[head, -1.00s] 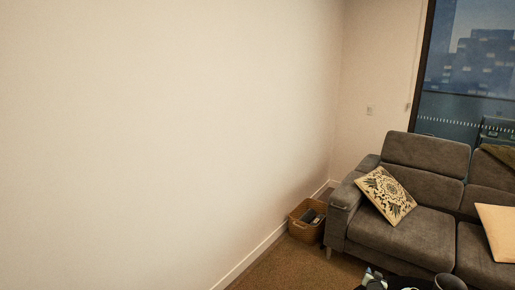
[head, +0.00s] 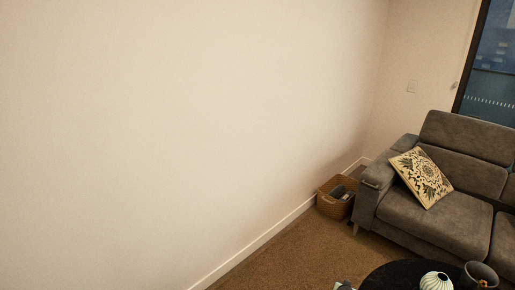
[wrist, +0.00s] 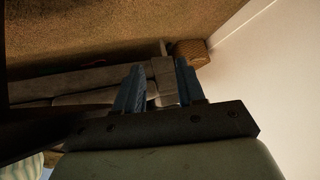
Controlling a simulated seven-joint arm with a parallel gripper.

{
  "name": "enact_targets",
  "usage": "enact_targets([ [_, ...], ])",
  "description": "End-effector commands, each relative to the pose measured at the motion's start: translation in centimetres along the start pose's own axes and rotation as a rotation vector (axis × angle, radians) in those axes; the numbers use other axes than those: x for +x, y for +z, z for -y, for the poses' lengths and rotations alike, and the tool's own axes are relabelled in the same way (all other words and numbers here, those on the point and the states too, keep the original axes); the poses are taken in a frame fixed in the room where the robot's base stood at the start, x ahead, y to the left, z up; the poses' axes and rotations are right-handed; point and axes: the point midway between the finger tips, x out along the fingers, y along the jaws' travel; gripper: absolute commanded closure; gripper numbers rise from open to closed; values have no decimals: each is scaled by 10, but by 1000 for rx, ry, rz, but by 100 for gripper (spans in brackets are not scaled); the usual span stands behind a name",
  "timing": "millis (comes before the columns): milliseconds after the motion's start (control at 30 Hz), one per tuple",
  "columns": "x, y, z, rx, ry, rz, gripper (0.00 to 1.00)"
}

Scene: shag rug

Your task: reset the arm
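My gripper (wrist: 160,66) shows in the wrist view, its two bluish fingers apart with a gap between them. Nothing is held; the grey sofa (wrist: 85,82) shows behind and between the fingers. The gripper and arm are not seen in the head view.
In the head view, a wicker basket (head: 333,207) stands by the white wall (head: 170,120), left of the sofa (head: 445,220) with its patterned cushion (head: 421,177). A dark round table (head: 395,276) at the bottom right bears a striped vase (head: 436,282) and a dark bowl (head: 479,275).

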Motion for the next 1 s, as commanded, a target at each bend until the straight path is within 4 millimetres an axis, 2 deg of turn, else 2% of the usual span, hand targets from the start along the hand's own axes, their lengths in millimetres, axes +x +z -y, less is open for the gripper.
enact_targets([
  [167, -9, 39, 6, 75, 23, 107, 61],
  [233, -18, 61, 10, 92, 34, 166, 61],
  [367, -46, 108, 13, 53, 60, 290, 61],
  [467, -76, 149, 14, -5, 80, 403, 61],
  [600, -131, 212, 13, -104, 100, 595, 61],
  [667, -157, 238, 11, -149, 104, 681, 61],
  [800, -224, 292, 5, -257, 101, 887, 61],
  [900, -274, 324, -1, -331, 90, 1033, 61],
  [1000, -320, 347, -7, -396, 72, 1164, 61],
])
